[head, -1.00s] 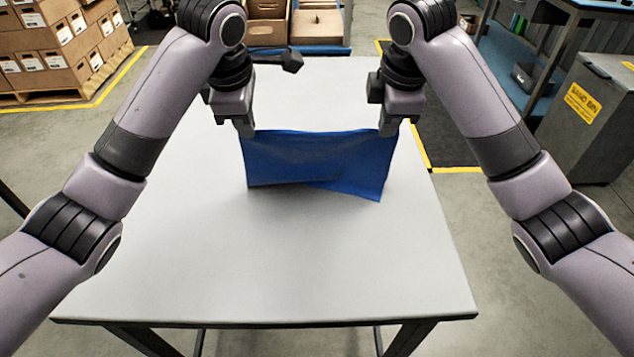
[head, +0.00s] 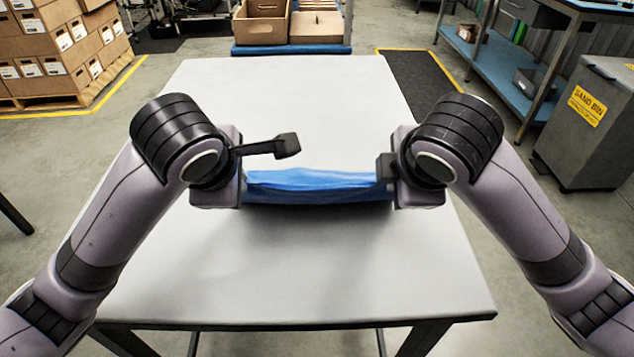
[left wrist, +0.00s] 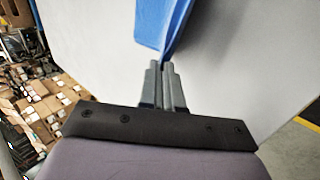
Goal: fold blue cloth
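The blue cloth (head: 315,187) stretches as a narrow, wrinkled band between my two wrists over the middle of the table (head: 290,265), brighter on top and darker along its front. In the left wrist view the cloth (left wrist: 160,22) runs up from my left gripper (left wrist: 166,68), whose fingers are shut on its corner. In the head view the left fingers are hidden behind my wrist. My right gripper is at the cloth's right end; its fingers are hidden behind my wrist, and the cloth still spans straight across to it. I cannot tell how much cloth touches the table.
The table is bare around the cloth. Stacked cartons (head: 60,50) are at the far left. A grey sand bin (head: 588,125) and a blue workbench (head: 520,85) stand to the right.

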